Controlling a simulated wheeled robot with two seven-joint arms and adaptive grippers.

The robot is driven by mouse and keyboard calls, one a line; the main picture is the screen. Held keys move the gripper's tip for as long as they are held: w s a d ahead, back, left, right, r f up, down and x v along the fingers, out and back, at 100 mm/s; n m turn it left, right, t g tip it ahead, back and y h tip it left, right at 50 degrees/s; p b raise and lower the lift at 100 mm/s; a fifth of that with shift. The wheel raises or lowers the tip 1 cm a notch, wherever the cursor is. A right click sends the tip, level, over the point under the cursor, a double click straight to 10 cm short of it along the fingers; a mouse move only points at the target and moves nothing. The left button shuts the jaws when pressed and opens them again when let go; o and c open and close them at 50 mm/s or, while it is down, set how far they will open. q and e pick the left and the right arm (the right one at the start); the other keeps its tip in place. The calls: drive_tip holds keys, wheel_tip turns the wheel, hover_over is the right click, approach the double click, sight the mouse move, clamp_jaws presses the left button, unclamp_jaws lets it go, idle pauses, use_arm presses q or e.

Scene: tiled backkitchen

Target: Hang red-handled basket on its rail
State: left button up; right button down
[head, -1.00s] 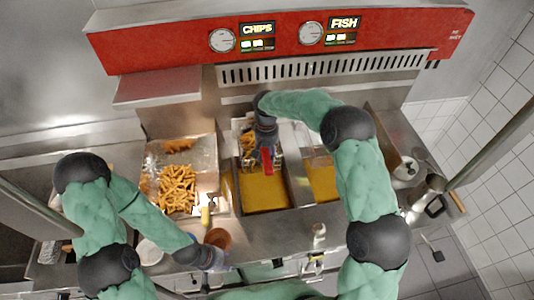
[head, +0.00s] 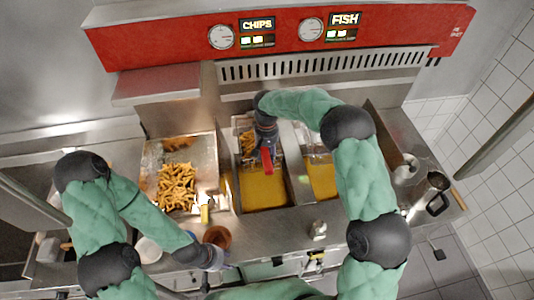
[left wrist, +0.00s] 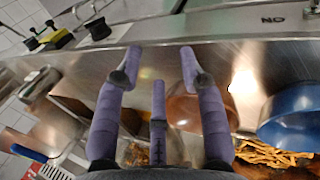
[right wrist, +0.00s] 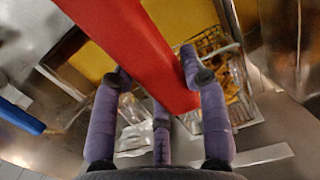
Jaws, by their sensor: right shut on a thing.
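The red-handled basket is a wire basket (right wrist: 232,75) with chips in it. It sits at the back of the left oil vat (head: 264,190) in the head view, apparently above the oil. Its red handle (right wrist: 130,40) runs between the fingers of my right gripper (right wrist: 155,78), which is shut on it. In the head view, my right gripper (head: 266,140) covers part of the basket. The rail cannot be made out clearly behind my arm, and I cannot tell whether the basket touches it. My left gripper (left wrist: 160,65) is open and empty over the front counter edge.
A tray of chips (head: 153,200) is left of the vats. A second oil vat (head: 322,180) is on the right, partly behind my right arm. A brown bowl (head: 217,236) stands close to my left gripper. A pot (head: 437,204) is at the far right.

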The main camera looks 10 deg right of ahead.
drive_tip(key=c, duration=0.6)
unclamp_jaws()
drive_tip(key=shift+s+f, duration=0.1)
